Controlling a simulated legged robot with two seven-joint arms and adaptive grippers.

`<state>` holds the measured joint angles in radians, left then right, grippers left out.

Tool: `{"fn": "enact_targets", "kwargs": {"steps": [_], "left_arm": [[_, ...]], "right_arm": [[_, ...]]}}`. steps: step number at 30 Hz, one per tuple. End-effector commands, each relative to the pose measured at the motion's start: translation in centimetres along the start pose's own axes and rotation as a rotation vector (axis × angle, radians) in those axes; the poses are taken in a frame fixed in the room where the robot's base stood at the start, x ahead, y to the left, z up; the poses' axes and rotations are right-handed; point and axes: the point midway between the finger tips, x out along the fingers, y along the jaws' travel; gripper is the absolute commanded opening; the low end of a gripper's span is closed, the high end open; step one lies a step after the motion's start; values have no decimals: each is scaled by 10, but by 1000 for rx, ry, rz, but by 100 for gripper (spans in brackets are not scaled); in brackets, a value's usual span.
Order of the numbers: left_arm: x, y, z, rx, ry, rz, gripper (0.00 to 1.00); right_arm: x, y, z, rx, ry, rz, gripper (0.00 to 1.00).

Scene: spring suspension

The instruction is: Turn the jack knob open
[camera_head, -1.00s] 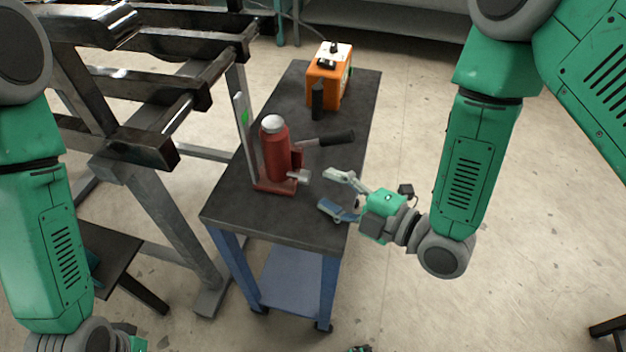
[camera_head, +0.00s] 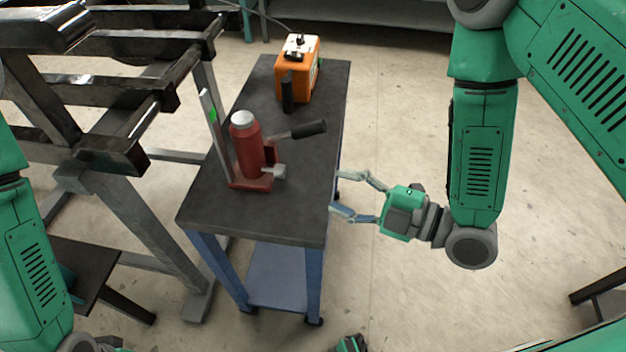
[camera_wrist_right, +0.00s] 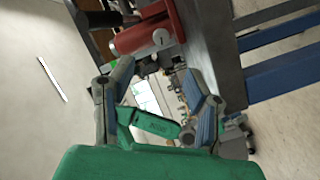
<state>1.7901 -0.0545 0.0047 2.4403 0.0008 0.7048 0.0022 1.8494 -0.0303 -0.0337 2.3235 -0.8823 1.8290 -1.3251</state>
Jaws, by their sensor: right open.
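A red bottle jack (camera_head: 249,150) with a silver top stands upright on the dark tabletop of a cart (camera_head: 290,218). Its small grey knob (camera_head: 279,172) sticks out low on the right side. A black-gripped handle (camera_head: 310,129) points right from the jack. My right gripper (camera_head: 340,192) is open and empty, right of the cart's edge and apart from the knob, fingers pointing left. In the right wrist view the jack (camera_wrist_right: 135,40) and its round knob end (camera_wrist_right: 161,38) lie beyond the open fingers (camera_wrist_right: 157,80).
An orange box (camera_head: 298,77) stands at the cart's far end, with a black upright object (camera_head: 287,95) before it. An upright metal strip (camera_head: 213,130) with a green mark is beside the jack. A dark metal frame (camera_head: 110,95) stands left.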

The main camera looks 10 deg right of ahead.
Motion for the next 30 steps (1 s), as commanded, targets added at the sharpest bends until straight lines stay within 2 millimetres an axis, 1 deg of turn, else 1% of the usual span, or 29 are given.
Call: {"fn": "enact_targets", "kwargs": {"steps": [1, 5, 9, 12, 15, 19, 23, 26, 30], "left_arm": [[8, 0, 1, 0, 0, 0, 32], [22, 0, 2, 0, -1, 0, 32], [34, 0, 2, 0, -1, 0, 32], [40, 0, 3, 0, -1, 0, 32], [44, 0, 3, 0, -1, 0, 32], [46, 0, 3, 0, -1, 0, 32], [48, 0, 3, 0, -1, 0, 32], [51, 0, 3, 0, -1, 0, 32], [58, 0, 4, 0, -1, 0, 32]], "right_arm": [[2, 0, 8, 78, 29, 3, 44], [2, 6, 23, 368, 127, -33, 44], [-4, 11, 38, 674, 207, -125, 44], [-9, 14, 46, 846, 235, -197, 44], [-13, 15, 51, 965, 242, -254, 44], [-16, 16, 54, 1040, 242, -292, 44], [-8, 15, 50, 1053, 244, -301, 44], [6, 13, 45, 1053, 244, -301, 44], [33, 8, 35, 1050, 246, -302, 44]]}}
